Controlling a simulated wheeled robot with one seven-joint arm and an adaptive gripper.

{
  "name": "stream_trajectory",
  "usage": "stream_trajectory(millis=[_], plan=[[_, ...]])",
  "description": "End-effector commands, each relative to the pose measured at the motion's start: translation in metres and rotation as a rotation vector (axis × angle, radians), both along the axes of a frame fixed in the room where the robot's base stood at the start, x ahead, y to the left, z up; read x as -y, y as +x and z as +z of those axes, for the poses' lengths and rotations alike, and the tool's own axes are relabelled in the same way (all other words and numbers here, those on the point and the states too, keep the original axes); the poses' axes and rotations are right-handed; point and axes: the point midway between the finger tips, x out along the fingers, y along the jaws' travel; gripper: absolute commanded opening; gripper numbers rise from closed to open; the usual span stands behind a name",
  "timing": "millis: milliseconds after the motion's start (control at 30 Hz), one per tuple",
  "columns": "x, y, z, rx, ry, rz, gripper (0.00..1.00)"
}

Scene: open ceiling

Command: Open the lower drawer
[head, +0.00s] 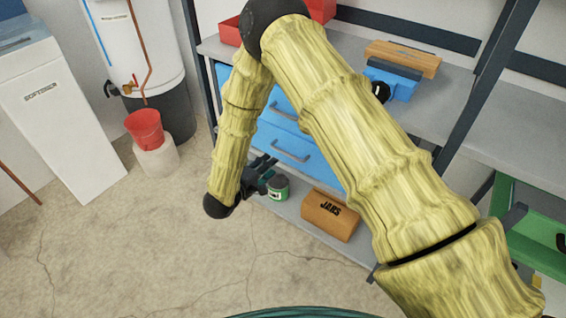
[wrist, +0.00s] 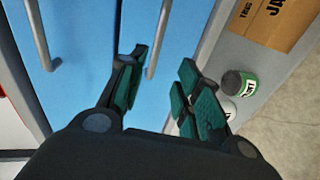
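The lower drawer (head: 318,166) is the bottom of two blue drawer fronts in the shelving and looks closed. Its grey bar handle (head: 291,152) shows in the head view and also in the wrist view (wrist: 159,38). My gripper (head: 272,166) is in front of the lower drawer, low and left of the handle in the head view. In the wrist view my gripper (wrist: 162,72) is open, with dark green pads and nothing between them. The handle's near end appears in the gap between the fingertips, beyond them. I see no contact; the depth is unclear.
The upper drawer's handle (head: 283,113) sits above. A green-labelled can (head: 278,187) and a JARS box (head: 331,214) stand on the bottom shelf, close to my gripper. Blue and red bins are on the upper shelf. The floor (head: 130,250) ahead is open.

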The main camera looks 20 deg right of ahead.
Motion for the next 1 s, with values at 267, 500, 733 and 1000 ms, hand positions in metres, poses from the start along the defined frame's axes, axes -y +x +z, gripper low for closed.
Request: stream_trajectory(millis=[267, 500, 733, 1000], plan=[[-0.001, 0.008, 0.003, -0.024, -0.063, -0.037, 0.34], [0.024, 0.027, -0.004, -0.023, -0.061, -0.037, 0.34], [0.053, 0.049, -0.011, -0.023, -0.061, -0.036, 0.34], [0.073, 0.066, -0.017, -0.025, -0.061, -0.034, 0.34]])
